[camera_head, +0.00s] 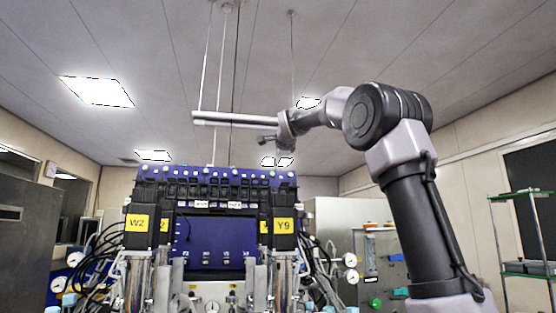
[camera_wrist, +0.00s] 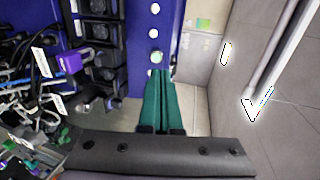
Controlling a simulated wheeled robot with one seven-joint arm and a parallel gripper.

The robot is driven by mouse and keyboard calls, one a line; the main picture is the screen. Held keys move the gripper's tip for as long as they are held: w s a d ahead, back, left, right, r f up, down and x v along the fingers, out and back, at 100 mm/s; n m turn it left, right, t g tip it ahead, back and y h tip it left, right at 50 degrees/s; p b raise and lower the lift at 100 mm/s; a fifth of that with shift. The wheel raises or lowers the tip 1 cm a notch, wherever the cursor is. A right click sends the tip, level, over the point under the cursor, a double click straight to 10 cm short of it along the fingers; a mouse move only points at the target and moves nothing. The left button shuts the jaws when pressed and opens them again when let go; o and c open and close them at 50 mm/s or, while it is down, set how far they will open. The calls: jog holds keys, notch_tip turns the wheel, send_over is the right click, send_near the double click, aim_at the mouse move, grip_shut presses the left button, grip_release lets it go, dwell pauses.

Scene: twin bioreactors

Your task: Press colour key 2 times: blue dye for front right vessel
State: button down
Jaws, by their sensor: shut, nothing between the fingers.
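My gripper (camera_wrist: 160,82) shows in the wrist view, its two green fingers closed together with nothing between them. The fingertips point at a blue panel (camera_wrist: 141,38) and appear close to a pale round key (camera_wrist: 156,57) in its row of white keys. Contact cannot be told. In the head view the row of small pale keys runs along the blue top strip (camera_head: 215,176) of the twin bioreactor. A front right unit carries the yellow label Y9 (camera_head: 284,226), with a partly visible vessel below it. My fingertips cannot be made out there, and key colours are unclear.
The front left unit carries the label W2 (camera_head: 137,223). Cables and tubing crowd both sides of the rig. Thin rods hang from the ceiling above it. A green-framed shelf (camera_head: 527,268) stands at far right. The space above the rig is mostly open.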

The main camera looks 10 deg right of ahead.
aim_at(272, 172)
jog(key=shift+x, duration=2.2)
jog(key=shift+w+f, duration=0.1)
jog(key=shift+w, duration=0.05)
jog(key=shift+x, duration=1.3)
jog(key=shift+v, duration=1.45)
jog(key=v, duration=0.6)
